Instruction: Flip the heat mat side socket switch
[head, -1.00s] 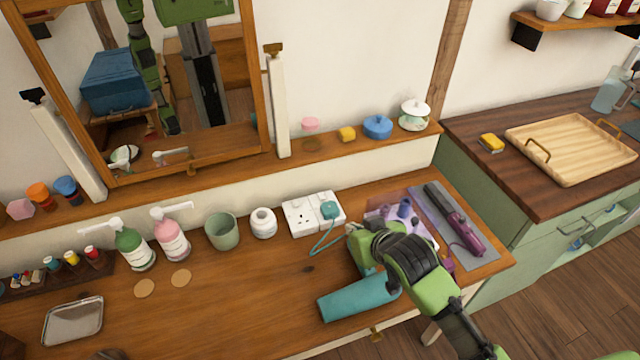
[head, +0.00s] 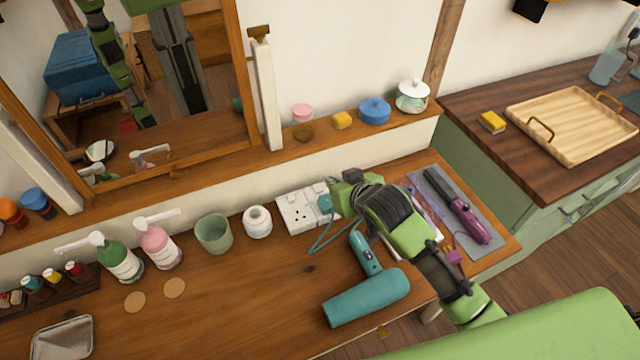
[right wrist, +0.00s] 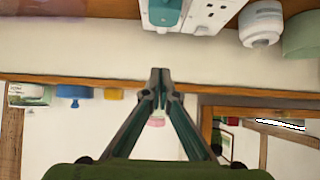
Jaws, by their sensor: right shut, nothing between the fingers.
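A white double socket (head: 296,212) sits low against the wall behind the wooden counter. A teal plug (head: 325,204) with a teal cord is in its right side, and the left side has bare holes. My right gripper (head: 336,186) is just right of the plug, its fingers largely hidden in the head view. In the right wrist view the right gripper (right wrist: 160,75) is shut and empty, its tips apart from the socket (right wrist: 205,14) and below the plug (right wrist: 163,14) in the picture. The grey heat mat (head: 497,236) lies at the counter's right end. My left gripper is not in view.
A purple straightener (head: 465,214) lies on the mat. A white jar (head: 257,222) and green cup (head: 214,234) stand left of the socket. The wooden shelf (head: 270,148) runs above it. The counter's front middle is clear.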

